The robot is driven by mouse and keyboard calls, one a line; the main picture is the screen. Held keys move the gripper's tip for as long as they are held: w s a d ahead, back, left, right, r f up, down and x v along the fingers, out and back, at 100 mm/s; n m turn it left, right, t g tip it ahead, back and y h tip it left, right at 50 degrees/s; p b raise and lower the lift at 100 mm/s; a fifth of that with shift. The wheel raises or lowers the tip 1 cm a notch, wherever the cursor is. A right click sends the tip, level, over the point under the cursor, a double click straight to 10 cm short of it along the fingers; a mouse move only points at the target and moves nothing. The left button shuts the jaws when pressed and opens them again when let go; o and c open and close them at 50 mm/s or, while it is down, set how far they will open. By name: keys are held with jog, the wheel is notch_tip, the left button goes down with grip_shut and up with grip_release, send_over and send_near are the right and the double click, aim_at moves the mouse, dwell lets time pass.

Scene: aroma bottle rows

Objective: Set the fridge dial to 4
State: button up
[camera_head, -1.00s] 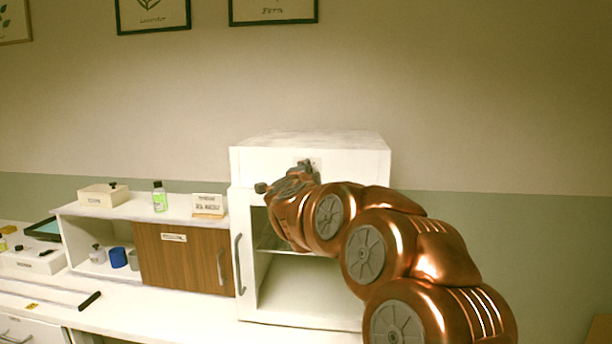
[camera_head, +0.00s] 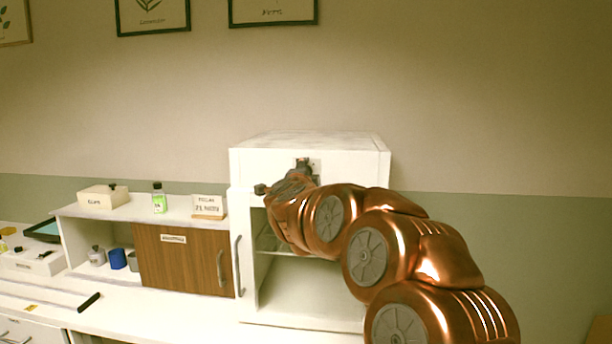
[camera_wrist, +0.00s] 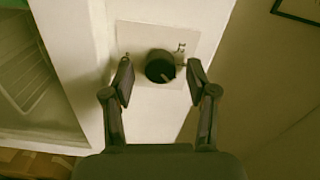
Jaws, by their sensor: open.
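The fridge (camera_head: 310,150) is a white box on the counter, its lower front open onto a shelf. In the wrist view its dial (camera_wrist: 160,66) is a dark round knob on a pale plate (camera_wrist: 190,42) with small marks too blurred to read. My gripper (camera_wrist: 158,78) is open, with one finger on each side of the dial and a gap showing on both sides. In the head view my gripper (camera_head: 302,168) is at the fridge's upper front panel, and my arm hides most of the dial area.
The fridge door with its grey handle (camera_head: 239,265) is at the left of the opening. A cabinet with a brown sliding door (camera_head: 185,258) stands to the left, with a green bottle (camera_head: 159,198), a box (camera_head: 103,197) and a sign (camera_head: 208,206) on top.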

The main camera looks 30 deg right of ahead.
jog(key=v, duration=1.1)
jog(key=shift+s+a, duration=0.25)
jog(key=shift+s, duration=0.05)
jog(key=s+a+f+n+y, duration=0.1)
jog(key=a+f+n+y, duration=0.3)
jog(key=a+n+y, duration=0.5)
jog(key=a+f+n+y, duration=0.4)
jog(key=a+n, duration=0.2)
jog(key=a, duration=0.8)
jog(key=s+a+f+n+g+y, duration=0.2)
jog(key=s+a+f+n+g, duration=0.3)
jog(key=s+f, duration=0.65)
jog(key=s+d+f+n+g+h, duration=0.1)
jog(key=s+d+f+g, duration=0.1)
jog(key=s, duration=0.6)
jog(key=s+d+f+n+g+h, duration=0.1)
jog(key=s+d+f+g, duration=0.2)
jog(key=s, duration=0.6)
jog(key=s+d+f+n+g+h, duration=0.1)
jog(key=s+d+f+n+g, duration=0.1)
jog(key=s+f+g, duration=0.3)
jog(key=s+f, duration=0.1)
jog(key=s, duration=0.3)
jog(key=shift+d, duration=0.25)
